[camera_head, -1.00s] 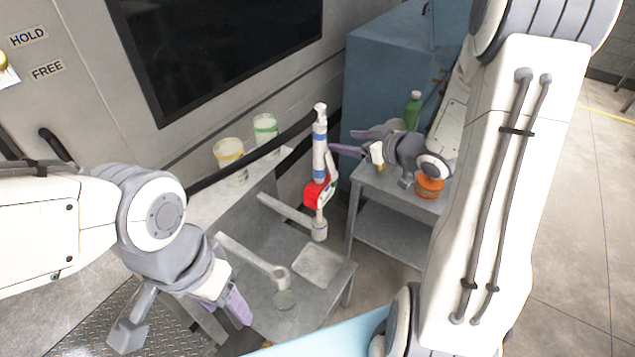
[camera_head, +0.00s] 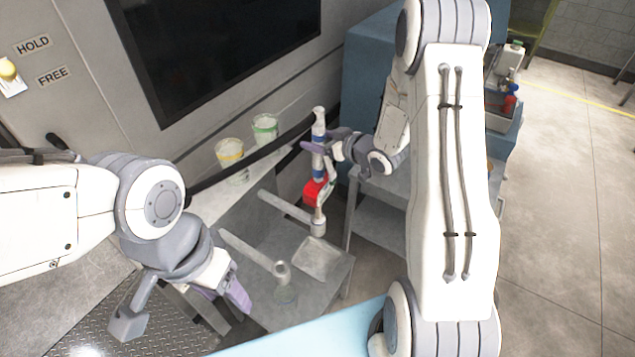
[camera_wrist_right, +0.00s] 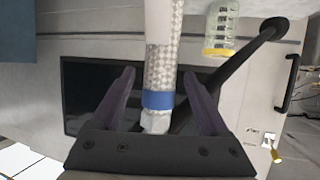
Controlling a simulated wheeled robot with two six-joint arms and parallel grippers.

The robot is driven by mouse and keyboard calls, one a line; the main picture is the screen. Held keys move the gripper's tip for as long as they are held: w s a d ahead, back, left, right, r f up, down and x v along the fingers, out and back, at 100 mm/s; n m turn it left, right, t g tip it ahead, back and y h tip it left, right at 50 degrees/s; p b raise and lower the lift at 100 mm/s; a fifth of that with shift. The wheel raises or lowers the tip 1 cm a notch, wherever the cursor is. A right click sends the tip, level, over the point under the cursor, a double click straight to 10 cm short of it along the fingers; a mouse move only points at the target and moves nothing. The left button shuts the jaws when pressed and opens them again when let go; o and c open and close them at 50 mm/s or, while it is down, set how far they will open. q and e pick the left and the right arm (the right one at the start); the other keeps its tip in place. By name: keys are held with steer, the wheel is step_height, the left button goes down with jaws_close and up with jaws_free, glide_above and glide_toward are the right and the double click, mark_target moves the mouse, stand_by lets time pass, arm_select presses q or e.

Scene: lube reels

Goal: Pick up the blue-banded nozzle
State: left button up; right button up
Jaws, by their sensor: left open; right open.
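The blue-banded nozzle (camera_head: 319,132) stands upright in a holder on the grey table, with a red part (camera_head: 315,192) at its lower end. In the right wrist view its blue band (camera_wrist_right: 158,100) and braided shaft lie between the two fingers. My right gripper (camera_head: 318,148) is open around the nozzle's upper part, one finger on each side; I cannot tell whether either finger touches. It also shows in the right wrist view (camera_wrist_right: 160,98). My left gripper (camera_head: 222,300) is open and empty over the near left of the table, apart from the nozzle.
A yellow-banded jar (camera_head: 230,154) and a green-banded jar (camera_head: 265,129) stand behind the table (camera_head: 262,240). An empty holder arm (camera_head: 250,250) and a square tray (camera_head: 318,258) are beside the nozzle. A blue cabinet (camera_head: 362,75) stands behind at the right.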

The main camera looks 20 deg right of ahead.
jaws_close()
steer(key=shift+r, duration=0.1)
stand_by(1.3)
